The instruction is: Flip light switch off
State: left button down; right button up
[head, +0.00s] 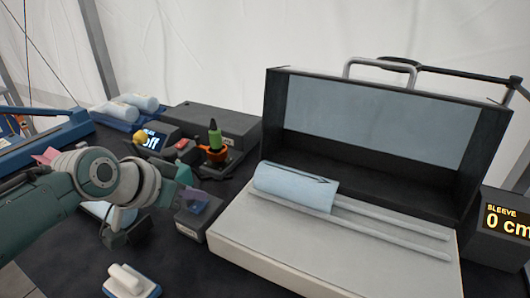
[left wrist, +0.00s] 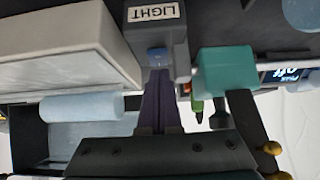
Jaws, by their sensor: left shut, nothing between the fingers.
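The light switch box (head: 188,232) is a small dark grey box with a white label, left of the large open case in the head view. In the left wrist view the box (left wrist: 182,38) shows its LIGHT label upside down, with a small blue switch lever (left wrist: 157,55) on its face. My left gripper (head: 196,203) is at the top of this box, its purple fingers together with nothing between them. In the left wrist view the fingertips (left wrist: 157,78) are right at the blue lever; I cannot tell whether they touch. The lever is hidden in the head view. My right gripper is not in view.
The open case (head: 235,240) with a light blue roll (head: 292,188) and two rails stands to the right. A white-handled block (head: 127,281) lies in front on the dark table.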

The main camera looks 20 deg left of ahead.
pick_arm(q)
jog(key=shift+f, duration=0.15)
jog(key=shift+w+g, duration=0.1)
jog(key=shift+g, duration=0.2)
jog(key=shift+f, duration=0.2)
jog(key=shift+w+d+r, duration=0.1)
jog(key=shift+w+r, duration=0.1)
jog(key=shift+w, duration=0.5)
jog(key=shift+r, duration=0.1)
